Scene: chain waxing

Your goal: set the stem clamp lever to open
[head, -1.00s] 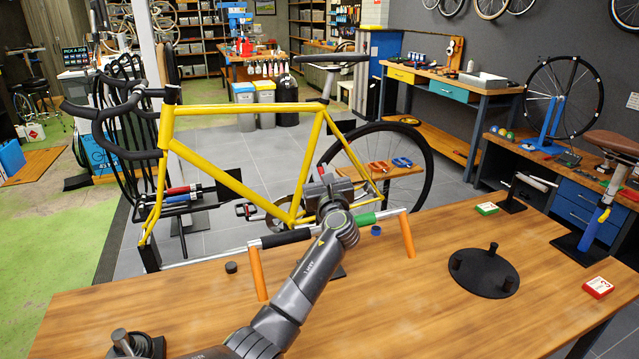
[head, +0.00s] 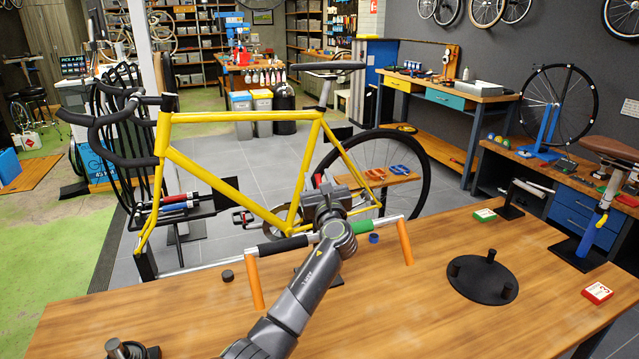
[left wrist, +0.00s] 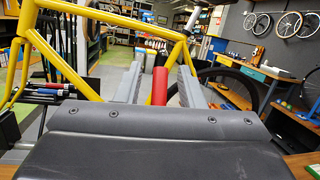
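A red upright bar (left wrist: 159,86), which looks like the clamp lever, stands between the two grey fingers of my left gripper (left wrist: 159,88) in the left wrist view. A gap shows on each side of it, so the gripper is open around it. In the head view my left gripper (head: 326,190) is beyond the table, near the rear lower part of the yellow bicycle frame (head: 228,183). A thin red bit (head: 316,180) shows at its left edge; the rest of the lever and its clamp are hidden. My right gripper is not in view.
A bar on orange posts (head: 405,242) stands at the far edge of the wooden table (head: 420,310), under my left arm. A black round stand (head: 482,277), a red box (head: 597,292) and a green box (head: 484,215) are on the right.

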